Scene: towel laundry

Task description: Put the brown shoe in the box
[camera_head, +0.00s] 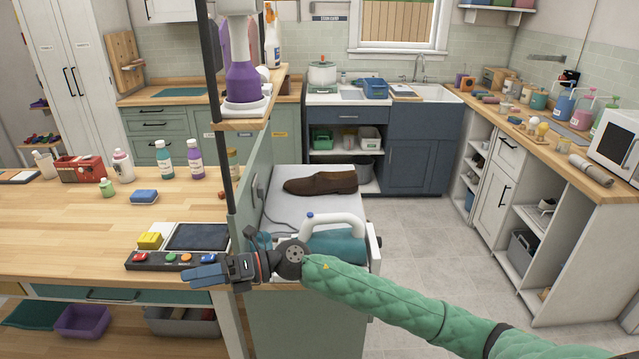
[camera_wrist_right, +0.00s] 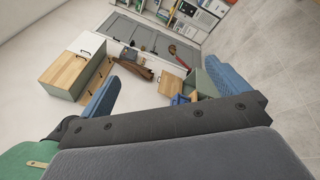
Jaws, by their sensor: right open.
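My right gripper (camera_head: 200,277) is at the front edge of the wooden table, left of and nearer than the shoe, pointing left. It is well apart from the shoe. In the right wrist view its two blue fingers (camera_wrist_right: 163,90) are spread, with nothing between them. The shoe cannot be made out in the wrist view. Which container is the box is unclear; a red box (camera_head: 82,169) stands on the table at left. My left gripper is not in view.
A white-handled teal iron (camera_head: 335,240) sits just in front of the shoe. A button panel (camera_head: 175,260) and tablet (camera_head: 198,237) lie near my gripper. Floor at right is clear.

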